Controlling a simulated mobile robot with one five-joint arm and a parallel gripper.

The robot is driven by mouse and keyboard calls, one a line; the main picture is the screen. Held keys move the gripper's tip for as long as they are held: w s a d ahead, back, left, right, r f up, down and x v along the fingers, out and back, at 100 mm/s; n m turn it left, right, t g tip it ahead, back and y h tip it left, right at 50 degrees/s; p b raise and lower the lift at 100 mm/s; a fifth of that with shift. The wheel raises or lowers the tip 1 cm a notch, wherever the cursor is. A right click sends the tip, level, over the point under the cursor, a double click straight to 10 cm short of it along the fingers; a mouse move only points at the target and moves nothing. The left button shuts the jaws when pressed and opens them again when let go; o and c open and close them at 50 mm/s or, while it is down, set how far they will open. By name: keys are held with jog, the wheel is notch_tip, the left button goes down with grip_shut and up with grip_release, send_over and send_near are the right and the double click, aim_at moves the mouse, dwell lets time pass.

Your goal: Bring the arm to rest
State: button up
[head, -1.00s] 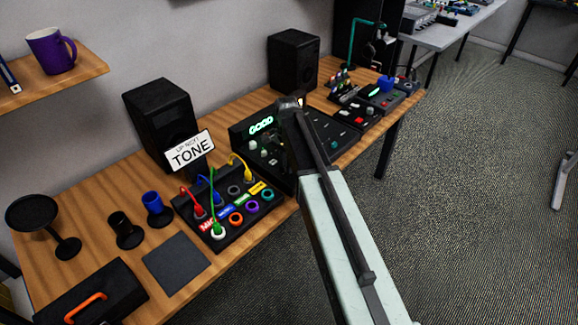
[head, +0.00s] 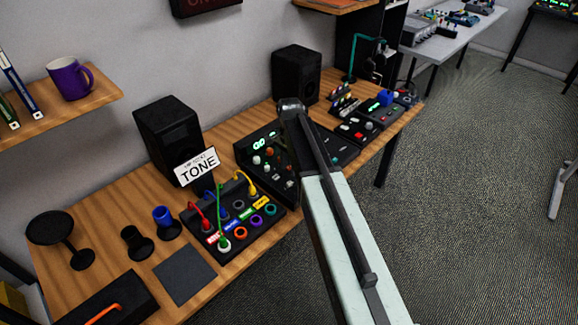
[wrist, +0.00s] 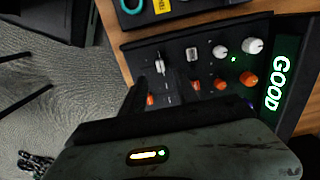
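My arm (head: 335,215) reaches from the lower right up over the right part of the wooden bench. Its end, with my gripper (head: 291,108), is above the black mixer-like unit (head: 265,158) with the green display. The arm hides part of that unit. In the wrist view, a dark finger shape shows above the grey-green housing, over the same unit (wrist: 215,75) with its white and orange knobs and "GOOD" display (wrist: 279,84). No held object shows.
The cable panel (head: 240,236) with coloured plugs and a "TONE" sign (head: 197,166) stands left of the arm. Two black speakers (head: 168,138) (head: 296,74) stand at the back. A shelf with a purple mug (head: 69,79) is upper left. The floor at right is open.

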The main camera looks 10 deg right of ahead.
dwell(0.4)
jog(key=s+d+n, duration=0.2)
jog(key=s+n, duration=0.8)
jog(key=s, duration=0.8)
jog(key=shift+s+d+n, duration=0.15)
jog(key=shift+d+n, duration=0.1)
jog(key=shift+n, duration=0.15)
